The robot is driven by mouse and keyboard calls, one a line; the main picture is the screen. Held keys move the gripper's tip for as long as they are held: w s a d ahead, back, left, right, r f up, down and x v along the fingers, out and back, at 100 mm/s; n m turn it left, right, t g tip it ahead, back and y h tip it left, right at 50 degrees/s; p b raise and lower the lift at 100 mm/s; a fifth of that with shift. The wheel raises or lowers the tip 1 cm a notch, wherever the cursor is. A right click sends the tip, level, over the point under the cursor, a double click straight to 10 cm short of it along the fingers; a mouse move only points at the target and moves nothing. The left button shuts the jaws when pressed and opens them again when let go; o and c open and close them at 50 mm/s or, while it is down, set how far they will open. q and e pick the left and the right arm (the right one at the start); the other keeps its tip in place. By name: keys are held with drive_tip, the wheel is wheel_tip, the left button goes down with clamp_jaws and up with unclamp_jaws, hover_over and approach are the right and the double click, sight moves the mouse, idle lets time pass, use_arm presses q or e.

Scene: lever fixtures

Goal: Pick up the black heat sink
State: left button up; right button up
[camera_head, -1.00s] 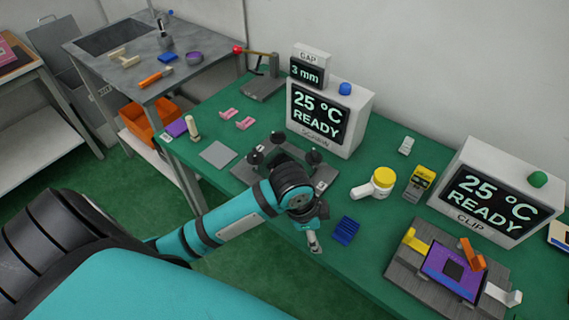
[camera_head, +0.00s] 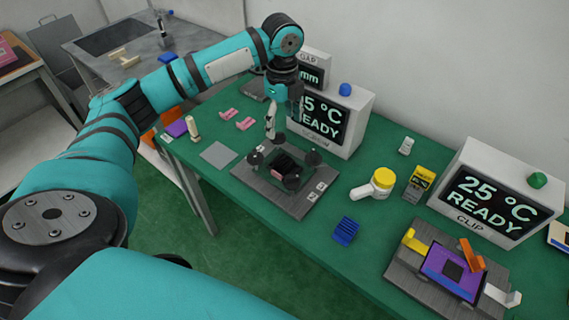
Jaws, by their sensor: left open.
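A black block that looks like the heat sink (camera_head: 286,164) sits in the middle of the grey screw fixture (camera_head: 301,207), among several round black knobs. A bit of pink shows at its lower left edge. My left gripper (camera_head: 283,123) is open and empty, pointing down above the back of the fixture, behind and above the black block and apart from it. The arm comes in from the left and bends down over the fixture. My right gripper is not in view.
The SCREW display (camera_head: 335,131) stands close behind my left gripper. On the green table are a blue finned block (camera_head: 346,230), a yellow-capped bottle (camera_head: 383,179), pink clips (camera_head: 228,115) and a grey square plate (camera_head: 218,155). The clip fixture (camera_head: 405,278) is at right.

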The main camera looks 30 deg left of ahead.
use_arm(q)
drive_tip(key=p, duration=0.1)
hover_over(285, 161)
drive_tip(key=f, duration=0.8)
drive_tip(key=shift+a+f, duration=0.3)
drive_tip(key=shift+f, duration=0.1)
drive_tip(key=shift+s+d+f+p, duration=0.1)
drive_tip(key=shift+f+p, duration=0.25)
drive_tip(key=shift+f, duration=0.2)
wheel_tip(285, 161, down, 4)
drive_tip(key=shift+d+f+p, duration=0.1)
drive_tip(key=shift+f+p, duration=0.05)
drive_tip(key=shift+p, duration=0.3)
drive_tip(key=shift+c, duration=0.4)
drive_tip(key=c, duration=1.2)
